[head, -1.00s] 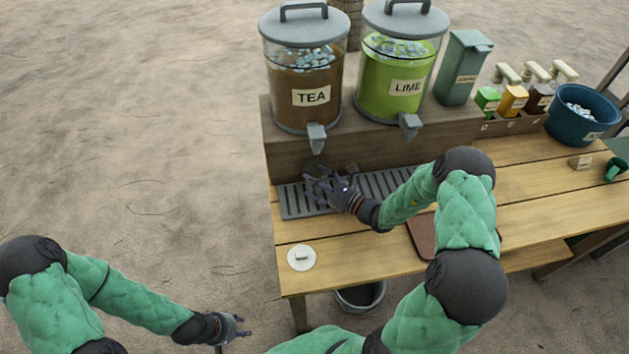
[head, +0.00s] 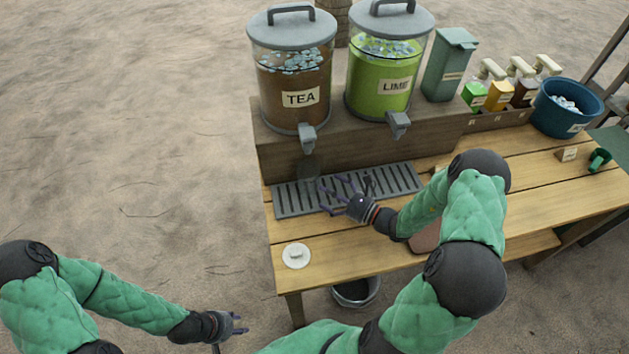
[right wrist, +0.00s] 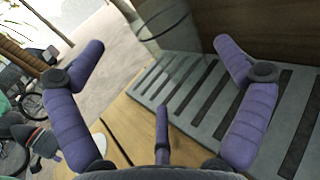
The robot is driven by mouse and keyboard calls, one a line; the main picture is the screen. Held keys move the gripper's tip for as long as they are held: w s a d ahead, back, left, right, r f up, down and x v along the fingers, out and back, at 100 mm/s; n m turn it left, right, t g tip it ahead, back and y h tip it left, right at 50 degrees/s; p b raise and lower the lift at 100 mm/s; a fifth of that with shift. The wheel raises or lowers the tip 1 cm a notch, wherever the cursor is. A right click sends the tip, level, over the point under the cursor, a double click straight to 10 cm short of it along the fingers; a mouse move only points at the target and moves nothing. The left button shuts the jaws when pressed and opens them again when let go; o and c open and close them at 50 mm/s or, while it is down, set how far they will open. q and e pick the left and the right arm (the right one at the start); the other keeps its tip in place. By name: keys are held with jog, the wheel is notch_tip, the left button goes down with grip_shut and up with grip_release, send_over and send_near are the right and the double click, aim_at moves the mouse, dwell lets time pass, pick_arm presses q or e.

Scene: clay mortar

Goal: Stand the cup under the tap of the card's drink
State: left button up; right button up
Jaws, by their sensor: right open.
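A clear, see-through cup (head: 308,171) stands upright at the left end of the grey drip tray (head: 404,179), below the grey tap (head: 307,137) of the dispenser marked TEA (head: 299,80). It also shows faintly in the right wrist view (right wrist: 172,58), ahead of the fingers. My right gripper (head: 345,193) is open and empty over the tray, to the right of the cup and nearer, apart from it. My left gripper (head: 238,323) is off the table at lower left, empty, its fingers apart. A small pale card (head: 295,255) lies on a white disc; its writing is too small to read.
The LIME dispenser (head: 387,77) and its tap (head: 398,124) stand to the right on the wooden riser (head: 285,157). Farther right are a grey-green bin (head: 450,65), pump bottles, a blue ice tub (head: 566,107) and a green scoop (head: 599,160). A brown board (head: 426,238) lies partly behind my right arm.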

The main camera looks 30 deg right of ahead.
jog(key=shift+p+v, duration=0.3)
jog(key=shift+v, duration=1.85)
